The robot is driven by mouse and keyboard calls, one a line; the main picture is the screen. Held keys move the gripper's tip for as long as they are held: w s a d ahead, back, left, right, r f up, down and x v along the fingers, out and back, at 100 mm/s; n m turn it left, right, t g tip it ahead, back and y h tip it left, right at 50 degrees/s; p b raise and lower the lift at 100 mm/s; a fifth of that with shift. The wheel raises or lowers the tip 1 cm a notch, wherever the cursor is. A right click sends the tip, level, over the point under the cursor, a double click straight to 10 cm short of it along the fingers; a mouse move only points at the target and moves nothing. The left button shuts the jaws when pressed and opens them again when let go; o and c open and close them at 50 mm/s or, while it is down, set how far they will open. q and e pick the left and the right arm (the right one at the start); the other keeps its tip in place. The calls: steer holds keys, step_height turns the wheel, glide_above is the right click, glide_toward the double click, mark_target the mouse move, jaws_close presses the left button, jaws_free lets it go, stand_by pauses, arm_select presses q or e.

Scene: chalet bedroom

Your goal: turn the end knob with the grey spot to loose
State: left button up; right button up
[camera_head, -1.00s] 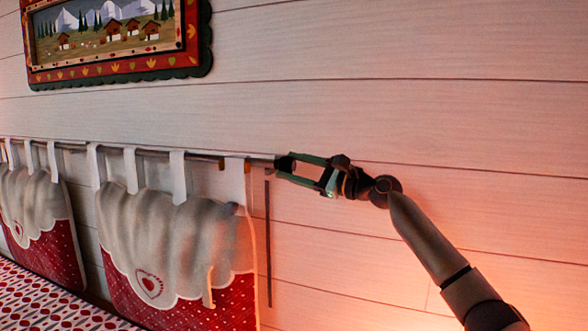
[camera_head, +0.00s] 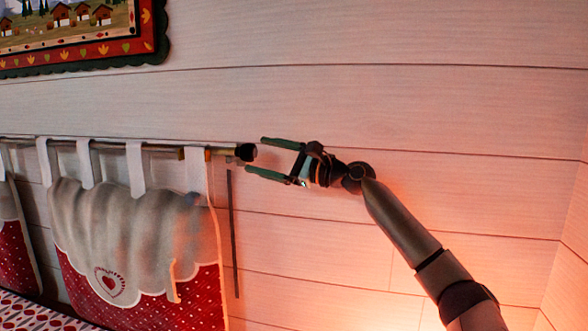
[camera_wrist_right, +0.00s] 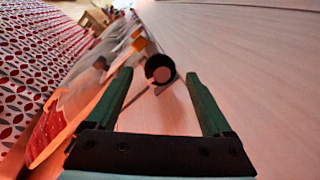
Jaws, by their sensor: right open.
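The dark round end knob (camera_head: 246,152) sits on the right end of a curtain rod (camera_head: 165,149) along the wall. In the right wrist view the knob (camera_wrist_right: 160,69) shows a pinkish-grey round face inside a dark ring, broken by a gap at its lower side. I cannot tell which way the knob is set. My right gripper (camera_head: 256,154) is open and empty just right of the knob, fingers pointing left along the rod. In the right wrist view its fingertips (camera_wrist_right: 158,74) stand on either side of the knob's outline, apart from it. My left gripper is not in view.
A cloth hanging (camera_head: 130,240) with white loops hangs from the rod. A thin dark strip (camera_head: 234,235) runs down the wall below the knob. A framed picture (camera_head: 80,45) hangs above. A red-patterned bed cover (camera_wrist_right: 40,60) lies at the left. The wall right of the gripper is bare.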

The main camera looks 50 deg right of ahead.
arm_select(q)
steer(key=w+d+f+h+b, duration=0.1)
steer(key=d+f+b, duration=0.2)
steer(key=b, duration=0.4)
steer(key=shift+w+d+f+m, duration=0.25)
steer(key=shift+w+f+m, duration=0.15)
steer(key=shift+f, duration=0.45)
arm_select(e)
steer(key=v, duration=1)
steer(key=shift+r, duration=0.1)
